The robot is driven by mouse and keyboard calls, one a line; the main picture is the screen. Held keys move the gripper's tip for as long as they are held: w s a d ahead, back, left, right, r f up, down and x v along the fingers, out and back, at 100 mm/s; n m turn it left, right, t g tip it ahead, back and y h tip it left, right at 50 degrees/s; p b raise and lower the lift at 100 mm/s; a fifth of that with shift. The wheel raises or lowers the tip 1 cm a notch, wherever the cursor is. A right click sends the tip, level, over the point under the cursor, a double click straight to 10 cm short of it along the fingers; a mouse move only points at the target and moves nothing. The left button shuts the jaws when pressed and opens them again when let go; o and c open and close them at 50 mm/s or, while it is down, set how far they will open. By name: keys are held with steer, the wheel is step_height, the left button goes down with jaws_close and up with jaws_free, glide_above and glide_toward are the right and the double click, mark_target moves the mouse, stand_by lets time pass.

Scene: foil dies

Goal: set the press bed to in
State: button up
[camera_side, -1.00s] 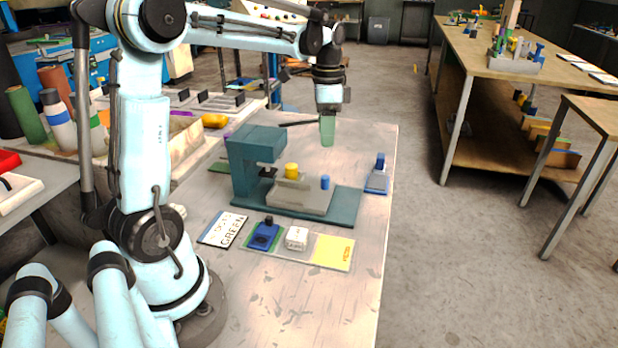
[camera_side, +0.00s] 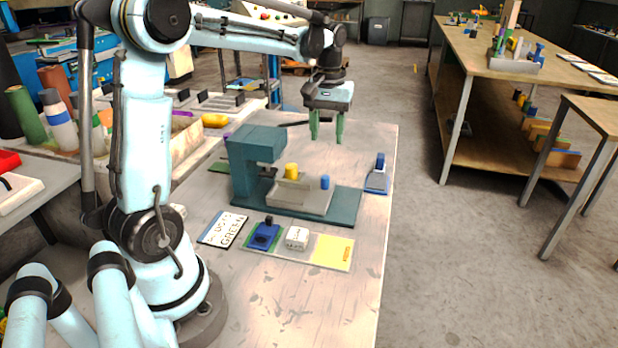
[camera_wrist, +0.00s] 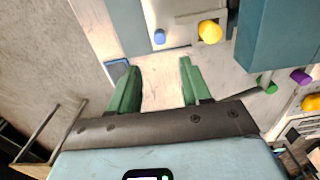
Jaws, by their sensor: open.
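The teal press (camera_side: 255,150) stands on the table. Its grey bed (camera_side: 305,197) sits on the teal base, sticking out to the right of the press head, with a yellow knob (camera_side: 292,171) at the back and a blue peg (camera_side: 325,182) at the right end. In the wrist view the yellow knob (camera_wrist: 209,32) and the blue peg (camera_wrist: 159,37) show at the top. My gripper (camera_side: 327,140) is open and empty, its green fingers pointing down above the table, behind the bed and apart from it. The fingers also show in the wrist view (camera_wrist: 160,88).
A blue die on a small plate (camera_side: 377,178) is right of the press. In front lie a lettered card (camera_side: 222,229), a blue die (camera_side: 264,235), a white block (camera_side: 297,238) and a yellow pad (camera_side: 333,252).

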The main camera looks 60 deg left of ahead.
mark_target(325, 176)
step_height(325, 176, down, 12)
steer(key=shift+f, duration=0.1)
stand_by(0.5)
steer(key=shift+c, duration=0.5)
jaws_close()
